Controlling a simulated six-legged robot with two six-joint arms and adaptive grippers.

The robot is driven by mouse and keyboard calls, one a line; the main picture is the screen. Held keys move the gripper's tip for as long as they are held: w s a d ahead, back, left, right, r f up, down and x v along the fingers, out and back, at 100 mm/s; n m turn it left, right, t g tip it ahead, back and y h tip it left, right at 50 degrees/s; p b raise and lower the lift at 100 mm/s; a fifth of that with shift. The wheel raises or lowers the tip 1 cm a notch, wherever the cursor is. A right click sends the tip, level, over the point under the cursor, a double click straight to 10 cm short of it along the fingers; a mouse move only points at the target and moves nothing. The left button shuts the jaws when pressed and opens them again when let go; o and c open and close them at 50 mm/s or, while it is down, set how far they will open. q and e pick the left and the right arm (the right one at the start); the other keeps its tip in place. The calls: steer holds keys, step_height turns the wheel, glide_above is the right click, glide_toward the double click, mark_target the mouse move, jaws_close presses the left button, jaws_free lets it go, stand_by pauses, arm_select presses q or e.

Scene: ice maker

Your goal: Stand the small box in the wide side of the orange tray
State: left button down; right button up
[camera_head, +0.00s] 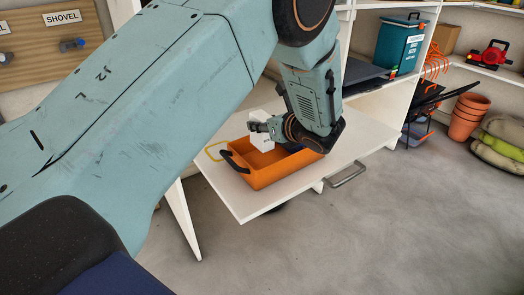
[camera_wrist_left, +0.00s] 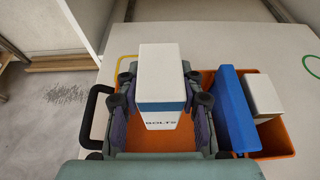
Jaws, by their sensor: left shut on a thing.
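The small white box (camera_wrist_left: 160,66) has a blue band and dark lettering that looks like "BOLTS". My left gripper (camera_wrist_left: 160,88) is shut on it, one finger on each side. The box looks upright, over or in the wide side of the orange tray (camera_head: 262,178). I cannot tell whether its base touches the tray floor. In the left wrist view a blue divider (camera_wrist_left: 234,112) separates the wide side from a narrow side on the right. The white box also shows in the head view (camera_head: 264,142), partly behind the gripper. My right gripper is out of view.
Another pale box (camera_wrist_left: 262,94) stands in the tray's narrow side. The tray has a black handle (camera_wrist_left: 93,115) and sits on a white board (camera_head: 245,208) with bare room around it. Shelves with a teal container (camera_head: 399,43) stand behind, and terracotta pots (camera_head: 467,115) at the right.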

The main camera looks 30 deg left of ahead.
mark_target(263, 144)
arm_select(q)
step_height(263, 144, down, 3)
steer(key=shift+w+d+f+b, duration=0.1)
steer(key=shift+w+d+b, duration=0.05)
steer(key=shift+b, duration=0.25)
step_height(263, 144, down, 3)
steer(key=shift+f+b, duration=0.2)
steer(key=shift+b, duration=0.55)
steer(key=c, duration=0.8)
jaws_free()
steer(key=shift+f, duration=0.1)
steer(key=shift+c, duration=0.2)
